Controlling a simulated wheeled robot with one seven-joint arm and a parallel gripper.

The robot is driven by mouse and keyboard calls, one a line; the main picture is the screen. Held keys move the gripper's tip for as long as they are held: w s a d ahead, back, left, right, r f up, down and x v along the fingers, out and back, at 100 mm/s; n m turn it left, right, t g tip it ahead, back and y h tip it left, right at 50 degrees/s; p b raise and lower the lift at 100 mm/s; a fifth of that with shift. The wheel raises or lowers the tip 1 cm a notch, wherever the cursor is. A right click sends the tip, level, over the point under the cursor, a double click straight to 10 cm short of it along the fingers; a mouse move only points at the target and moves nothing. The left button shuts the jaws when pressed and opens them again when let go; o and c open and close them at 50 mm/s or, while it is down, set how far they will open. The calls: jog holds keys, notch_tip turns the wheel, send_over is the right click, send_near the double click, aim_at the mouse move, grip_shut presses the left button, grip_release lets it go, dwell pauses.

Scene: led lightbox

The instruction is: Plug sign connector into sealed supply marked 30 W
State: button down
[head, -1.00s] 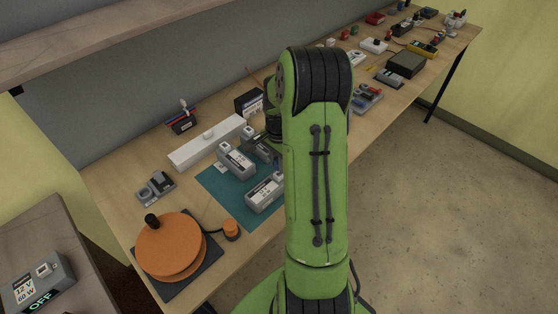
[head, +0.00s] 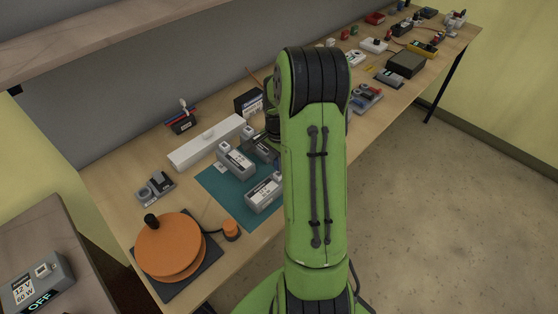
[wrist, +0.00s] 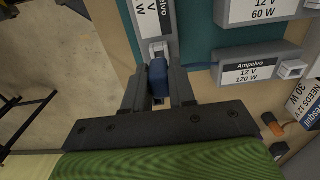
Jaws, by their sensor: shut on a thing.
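My gripper (wrist: 158,88) is shut on a blue connector (wrist: 158,76) in the wrist view. The connector points at the white socket (wrist: 158,48) of a grey supply (wrist: 172,20). Its tip is at the socket, but I cannot tell whether it is seated. That supply's label reads 12 V sideways; its wattage is cut off. Two other supplies are marked 12 V 60 W (wrist: 262,12) and Ampelvo 12 V 120 W (wrist: 225,57). In the head view my arm hides the gripper; two pale supplies (head: 236,161) (head: 264,195) show on the teal mat (head: 222,190).
A box marked 30 W, needs 12 V (wrist: 302,100) is at the right of the wrist view, near an orange-tipped part (wrist: 272,122). The head view shows a long white bar (head: 205,144), an orange reel (head: 170,245) and a grey 12 V 60 W unit reading OFF (head: 60,270).

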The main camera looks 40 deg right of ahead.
jog(key=shift+f+b, duration=1.1)
jog(key=shift+f, duration=0.3)
jog(key=c, duration=0.9)
grip_release()
jog(key=shift+r, duration=0.1)
jog(key=shift+o, duration=0.2)
notch_tip(320, 180, up, 8)
jog(key=p, duration=0.6)
jog(key=shift+r, duration=0.1)
jog(key=shift+a, duration=0.1)
